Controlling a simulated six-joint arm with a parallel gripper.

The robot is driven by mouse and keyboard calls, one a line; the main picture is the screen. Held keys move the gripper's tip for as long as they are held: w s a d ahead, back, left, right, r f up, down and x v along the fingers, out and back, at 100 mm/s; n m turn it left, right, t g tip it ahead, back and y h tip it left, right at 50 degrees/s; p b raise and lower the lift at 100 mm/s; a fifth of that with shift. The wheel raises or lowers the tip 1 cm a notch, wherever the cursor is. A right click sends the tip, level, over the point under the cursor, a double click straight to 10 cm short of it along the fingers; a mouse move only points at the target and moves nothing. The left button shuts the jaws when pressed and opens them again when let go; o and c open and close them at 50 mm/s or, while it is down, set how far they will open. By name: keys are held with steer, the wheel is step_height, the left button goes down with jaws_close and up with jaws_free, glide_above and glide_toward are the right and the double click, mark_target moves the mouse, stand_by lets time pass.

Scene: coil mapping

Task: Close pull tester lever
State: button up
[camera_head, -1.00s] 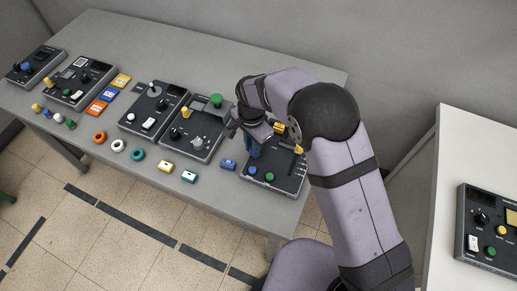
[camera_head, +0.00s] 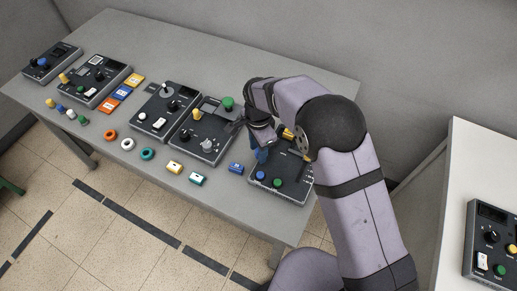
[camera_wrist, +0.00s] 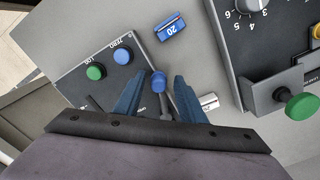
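The tester panel (camera_head: 292,193) with a blue and a green button stands at the table's right end; it also shows in the wrist view (camera_wrist: 78,88). A lever with a blue knob (camera_wrist: 158,80) rises from this panel in the wrist view. My gripper (camera_wrist: 157,86) is open. Its two blue fingers stand on either side of the lever, with gaps between them and the knob. In the head view my gripper (camera_head: 262,153) is over the panel's upper left part. The knob is hidden there, and my arm covers part of the panel.
A device with a green-knobbed lever (camera_head: 228,103) stands just left of the tester, close to my gripper. A blue block (camera_head: 236,168) lies between them at the front. Other devices, coloured rings and blocks fill the table's left. A second table (camera_head: 462,170) stands right.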

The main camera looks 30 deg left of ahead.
steer(key=shift+r, duration=0.1)
steer(key=shift+r+b, duration=1.1)
steer(key=shift+r, duration=2.5)
steer(key=w+d+r+n, duration=0.1)
steer(key=d+r+n, duration=0.2)
steer(key=d, duration=1.7)
steer(key=s+d+f+n, duration=0.1)
steer(key=s+d+n, duration=0.1)
steer(key=s+d, duration=0.4)
steer(key=s+d+f+n, duration=0.1)
steer(key=s+d+n, duration=0.1)
steer(key=s+d, duration=0.4)
steer(key=d, duration=0.5)
steer(key=shift+s+d+f, duration=0.25)
steer(key=shift+s, duration=0.1)
